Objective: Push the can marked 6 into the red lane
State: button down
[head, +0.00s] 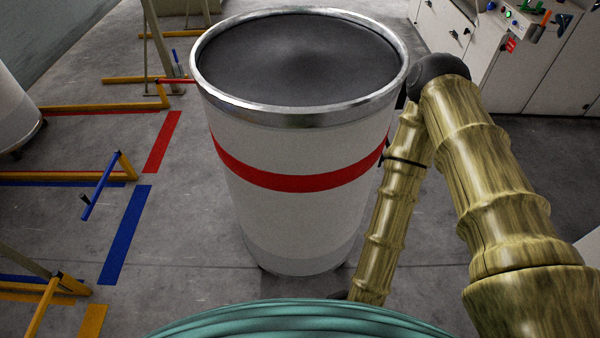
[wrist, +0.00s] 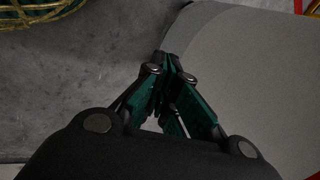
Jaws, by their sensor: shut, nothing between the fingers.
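A tall white can (head: 300,215) with a red band, a metal rim and dark grey fill stands upright on the floor in the middle of the head view. No number shows on the side I see. The red lane, with a red floor strip (head: 162,142) at its mouth, lies to its left between two yellow rails. My gripper (wrist: 167,60) is shut and empty in the wrist view. Its tips are close to a pale surface, likely the can's wall; I cannot tell if they touch. In the head view my arm reaches down right of the can, and the gripper is hidden.
A second white can (head: 14,110) stands at the left edge, seemingly within the red lane. A blue lane strip (head: 125,235) and a yellow strip (head: 92,321) lie nearer. A blue lever (head: 100,187) juts from a yellow rail. White cabinets (head: 550,65) stand back right. Floor between can and lanes is clear.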

jog(key=w+a+r+m+t+h+p, duration=0.1)
jog(key=w+a+r+m+t+p, duration=0.15)
jog(key=r+m, duration=0.45)
jog(key=w+a+r+m+t+p, duration=0.1)
jog(key=w+a+r+m+p, duration=0.1)
jog(key=a+r+m+p, duration=0.35)
jog(key=w+a+r+m+t+h+p, duration=0.1)
jog(key=w+r+m+t+p, duration=0.1)
jog(key=r+m, duration=0.65)
jog(key=w, duration=0.8)
jog(key=shift+w+m+b, duration=0.3)
jog(key=shift+w+b, duration=0.05)
jog(key=shift+w, duration=0.05)
jog(key=shift+w+f, duration=0.1)
jog(key=shift+w, duration=3.55)
jog(key=shift+w+a, duration=0.1)
jog(key=shift+w, duration=0.05)
